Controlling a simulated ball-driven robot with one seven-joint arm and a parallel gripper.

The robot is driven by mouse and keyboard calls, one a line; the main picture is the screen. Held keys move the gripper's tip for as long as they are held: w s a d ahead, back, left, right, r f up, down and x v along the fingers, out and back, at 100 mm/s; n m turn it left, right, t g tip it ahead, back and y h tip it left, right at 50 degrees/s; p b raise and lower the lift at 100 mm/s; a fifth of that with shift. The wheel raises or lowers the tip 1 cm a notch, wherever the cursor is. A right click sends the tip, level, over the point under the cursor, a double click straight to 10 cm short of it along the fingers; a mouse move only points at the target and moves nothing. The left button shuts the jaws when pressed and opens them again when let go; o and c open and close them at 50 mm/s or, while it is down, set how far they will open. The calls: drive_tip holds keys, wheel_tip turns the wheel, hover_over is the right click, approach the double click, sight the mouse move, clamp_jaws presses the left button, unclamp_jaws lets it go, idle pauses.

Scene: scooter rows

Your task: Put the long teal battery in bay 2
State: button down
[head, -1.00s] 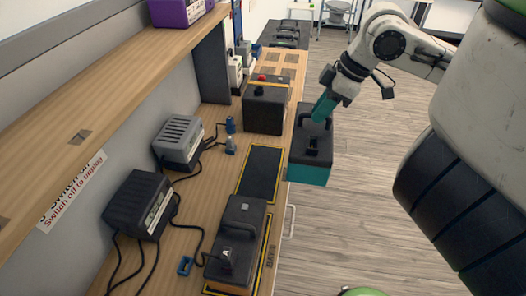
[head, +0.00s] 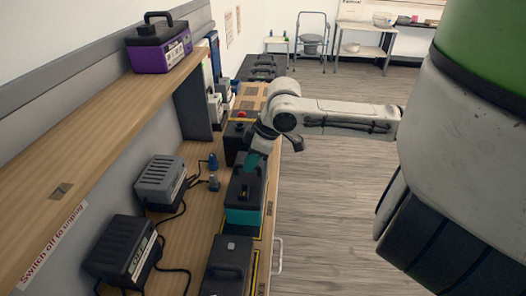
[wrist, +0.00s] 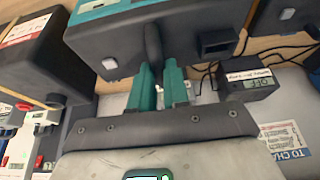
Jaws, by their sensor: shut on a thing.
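The long teal battery (head: 242,205), black above with a teal lower body, is in my gripper (head: 252,163) over the bench in the head view. My teal fingers are shut on its black handle. In the wrist view the battery (wrist: 185,35) fills the top, with the fingers (wrist: 158,88) at its handle. The battery looks upright, above the yellow-edged dark bay (head: 238,232), which it mostly hides. I cannot tell whether its base touches the bay.
A black battery (head: 228,262) stands just nearer in the row. A dark box with a red button (head: 237,140) is just beyond. Grey (head: 160,182) and black (head: 125,250) chargers with cables line the wall. A shelf with a purple battery (head: 160,50) overhangs the left. Floor at right is clear.

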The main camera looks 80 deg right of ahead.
sight(247, 174)
drive_tip(key=shift+w+d+f, duration=0.1)
drive_tip(key=shift+w+f, duration=0.35)
drive_tip(key=shift+w, duration=0.1)
drive_tip(key=shift+w+f+p, duration=0.15)
drive_tip(key=shift+f+p, duration=0.1)
drive_tip(key=shift+f, duration=0.7)
drive_tip(key=shift+w+f+p, duration=0.1)
drive_tip(key=shift+f+p, duration=0.1)
drive_tip(key=shift+f, duration=0.7)
drive_tip(key=c, duration=1.1)
unclamp_jaws()
drive_tip(key=shift+f, duration=0.15)
drive_tip(key=shift+s, duration=0.1)
drive_tip(key=v, duration=1.2)
